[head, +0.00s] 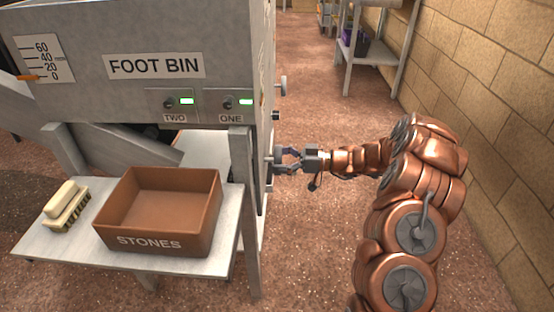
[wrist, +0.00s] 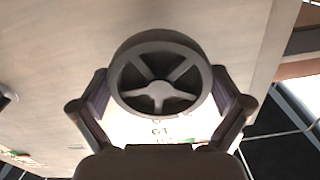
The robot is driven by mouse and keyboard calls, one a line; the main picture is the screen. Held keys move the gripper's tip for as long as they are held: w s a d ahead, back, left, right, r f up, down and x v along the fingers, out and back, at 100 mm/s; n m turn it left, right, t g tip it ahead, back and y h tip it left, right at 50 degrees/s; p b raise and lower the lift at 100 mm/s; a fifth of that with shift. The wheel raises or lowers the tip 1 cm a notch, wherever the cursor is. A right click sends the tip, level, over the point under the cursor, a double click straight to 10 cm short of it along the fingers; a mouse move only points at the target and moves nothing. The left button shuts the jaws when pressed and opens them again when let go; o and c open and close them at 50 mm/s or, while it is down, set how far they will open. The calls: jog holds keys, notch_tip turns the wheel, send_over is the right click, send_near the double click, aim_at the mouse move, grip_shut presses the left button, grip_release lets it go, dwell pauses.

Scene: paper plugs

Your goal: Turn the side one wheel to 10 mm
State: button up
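A dark spoked wheel (wrist: 160,97) is on the pale side panel of the machine, seen face-on in the wrist view. My gripper (head: 278,159) is at the machine's right side in the head view, low on the panel. In the wrist view its two fingers (wrist: 160,90) stand apart, one on each side of the wheel, close to its rim. I cannot tell whether they press on it. In the head view the wheel is hard to make out behind the fingers.
The FOOT BIN panel (head: 155,66) has a scale (head: 43,55) with an orange pointer near 0. Another wheel (head: 283,86) and a dark knob (head: 276,115) stick out of the machine's side.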

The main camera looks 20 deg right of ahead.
jog(key=c, duration=0.8)
jog(key=shift+c, duration=0.2)
jog(key=shift+m, duration=0.3)
